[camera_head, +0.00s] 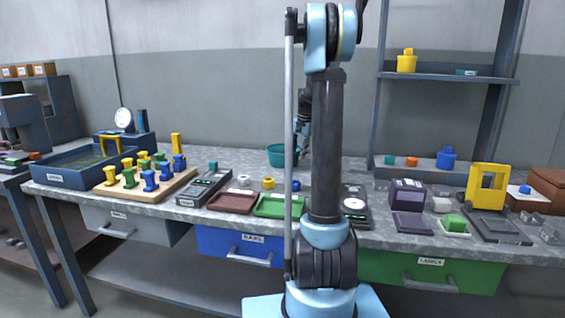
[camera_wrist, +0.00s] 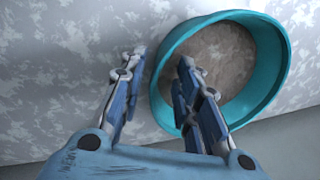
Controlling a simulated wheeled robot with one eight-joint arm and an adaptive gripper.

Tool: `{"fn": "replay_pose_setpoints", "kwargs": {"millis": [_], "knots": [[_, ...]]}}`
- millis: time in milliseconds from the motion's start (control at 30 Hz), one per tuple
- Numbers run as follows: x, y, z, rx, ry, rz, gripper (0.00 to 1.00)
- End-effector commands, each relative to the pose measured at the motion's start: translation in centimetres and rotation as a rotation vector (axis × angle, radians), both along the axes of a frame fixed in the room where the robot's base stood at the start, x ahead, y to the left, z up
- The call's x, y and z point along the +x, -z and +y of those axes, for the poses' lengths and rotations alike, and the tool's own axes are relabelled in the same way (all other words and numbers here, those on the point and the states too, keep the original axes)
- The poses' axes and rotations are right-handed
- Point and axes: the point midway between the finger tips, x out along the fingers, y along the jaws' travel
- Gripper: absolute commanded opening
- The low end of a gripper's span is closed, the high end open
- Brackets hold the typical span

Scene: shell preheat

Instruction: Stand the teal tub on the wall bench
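The teal tub (camera_head: 276,156) stands on the grey mottled wall bench (camera_head: 235,160), toward its back edge, partly hidden behind my arm. The wrist view shows the round tub (camera_wrist: 272,88) from above, with its mouth toward the camera and a brownish grey inside. My gripper (camera_wrist: 160,64) is open, with a clear gap between its fingers. One finger is outside the tub at left; the other overlaps its mouth, with the near rim between them. Contact with the rim cannot be told. In the head view the gripper is mostly hidden behind the arm.
A wooden peg board (camera_head: 133,189), a red tray (camera_head: 232,201) and a green tray (camera_head: 278,206) lie along the bench front. A blue bin (camera_head: 65,178) is at left. A shelf rack (camera_head: 440,77) and a yellow frame (camera_head: 487,183) stand at right. Bare bench lies left of the tub.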

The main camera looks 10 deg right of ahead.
Motion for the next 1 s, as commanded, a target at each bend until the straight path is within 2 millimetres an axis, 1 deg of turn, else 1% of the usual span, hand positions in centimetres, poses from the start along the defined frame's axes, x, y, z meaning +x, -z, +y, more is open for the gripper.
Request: {"fn": "replay_pose_setpoints", "kwargs": {"millis": [33, 100, 200, 433, 467, 500, 567, 600, 1000], "knots": [[0.1, 0.7, 0.1, 0.000, -0.001, 0.000, 0.30], [0.2, 1.4, 0.2, 0.000, -0.001, 0.000, 0.30], [0.2, 2.0, 0.3, 0.000, -0.001, 0.000, 0.30], [0.2, 2.1, 0.3, 0.000, 0.000, 0.000, 0.30], [0.2, 2.1, 0.3, 0.000, 0.000, 0.000, 0.28], [0.2, 2.1, 0.3, 0.000, 0.000, 0.000, 0.18], [0.2, 2.1, 0.3, 0.000, 0.000, 0.000, 0.05], [0.2, 2.1, 0.3, 0.000, 0.000, 0.000, 0.00], [0.2, 2.1, 0.2, -0.001, 0.000, 0.001, 0.00]]}}
